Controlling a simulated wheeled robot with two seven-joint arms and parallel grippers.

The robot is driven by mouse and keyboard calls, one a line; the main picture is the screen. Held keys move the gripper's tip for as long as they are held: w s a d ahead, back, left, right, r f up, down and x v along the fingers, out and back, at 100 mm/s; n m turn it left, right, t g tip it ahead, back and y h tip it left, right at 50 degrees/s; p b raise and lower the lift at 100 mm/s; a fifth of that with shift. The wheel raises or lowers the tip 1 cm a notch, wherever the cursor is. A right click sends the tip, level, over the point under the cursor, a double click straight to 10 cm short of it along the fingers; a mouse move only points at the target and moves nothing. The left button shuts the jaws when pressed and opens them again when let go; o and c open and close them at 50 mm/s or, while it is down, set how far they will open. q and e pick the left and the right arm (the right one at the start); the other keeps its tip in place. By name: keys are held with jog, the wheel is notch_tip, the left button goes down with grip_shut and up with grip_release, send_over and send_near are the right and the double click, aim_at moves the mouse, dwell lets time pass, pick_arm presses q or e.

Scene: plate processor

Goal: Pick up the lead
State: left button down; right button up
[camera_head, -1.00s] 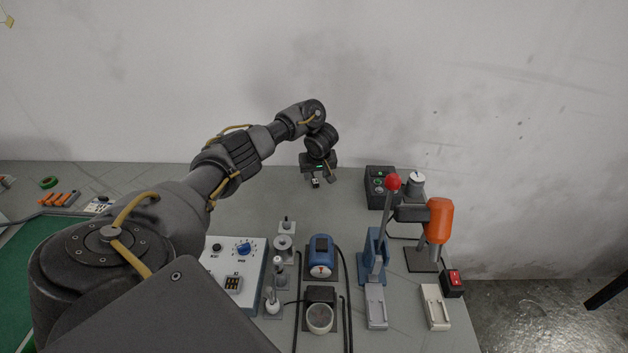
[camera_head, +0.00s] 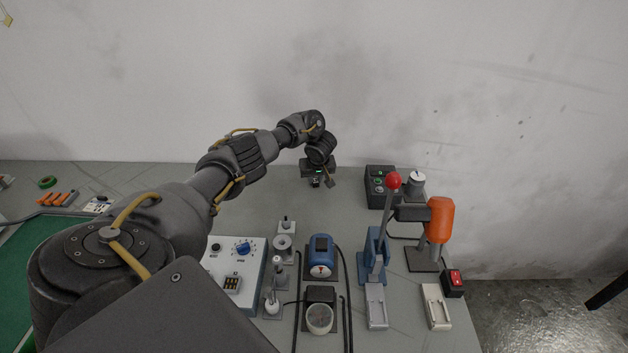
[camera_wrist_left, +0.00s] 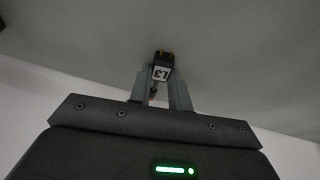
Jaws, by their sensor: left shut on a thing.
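My left gripper (camera_head: 316,181) is at the back of the table, near the wall and left of the black button box. In the left wrist view the gripper (camera_wrist_left: 160,85) is shut on the lead's connector (camera_wrist_left: 162,70), a small dark plug with a white label reading "L3" and brass-coloured contacts at its tip. In the head view the lead's end (camera_head: 316,183) shows only as a tiny dark and light piece below the fingers. The rest of the lead is not clear. My right gripper is not in view.
A black button box (camera_head: 380,186) stands right of the gripper. In front are a blue motor-like unit (camera_head: 321,257), a red-knobbed lever press (camera_head: 376,255), an orange-headed tool (camera_head: 439,222) and a white control panel (camera_head: 236,262). The table between them and the gripper is clear.

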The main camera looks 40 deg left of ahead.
pick_arm(q)
jog(key=shift+r, duration=0.5)
notch_tip(320, 180, up, 2)
jog(key=shift+r, duration=0.25)
jog(key=s+d+r+p, duration=0.2)
jog(key=s+r+p, duration=0.2)
jog(key=s+p, duration=0.2)
jog(key=s+d+r+p, duration=0.3)
jog(key=s+r+p, duration=0.2)
jog(key=p, duration=0.4)
jog(key=shift+s+d+r, duration=0.25)
jog(key=shift+s+d, duration=0.1)
jog(key=shift+s, duration=0.55)
